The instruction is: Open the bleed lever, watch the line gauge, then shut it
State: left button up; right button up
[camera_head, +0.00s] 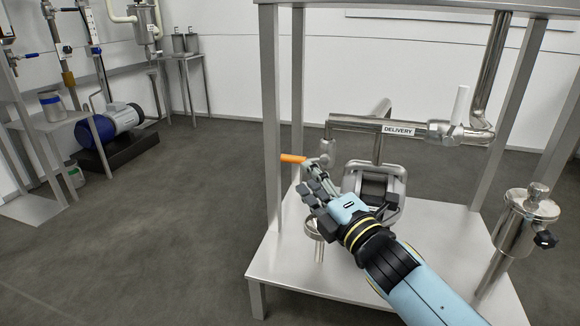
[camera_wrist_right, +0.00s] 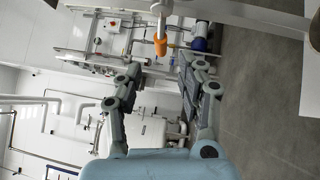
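The orange lever (camera_head: 293,158) sticks out to the left of a small valve at the left end of the steel pipe labelled DELIVERY (camera_head: 398,130). My right gripper (camera_head: 315,183) is just below and in front of that valve. In the right wrist view the orange lever (camera_wrist_right: 160,44) stands beyond the fingertips, roughly between them. The right gripper's fingers (camera_wrist_right: 160,72) are spread with nothing between them. I cannot make out a line gauge face in either view. My left gripper is out of view.
A white-handled valve (camera_head: 460,108) sits on the pipe's right. A funnel-like cup (camera_head: 318,230) stands below my gripper. Frame posts (camera_head: 270,110) rise around the steel stand (camera_head: 290,262). A steel canister (camera_head: 522,225) is at right.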

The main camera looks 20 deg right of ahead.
aim_at(291, 160)
jog(key=x, duration=0.8)
jog(key=shift+w+b, duration=0.15)
jog(key=shift+b, duration=0.2)
jog(key=shift+c, duration=0.5)
grip_shut()
jog(key=shift+f, duration=0.1)
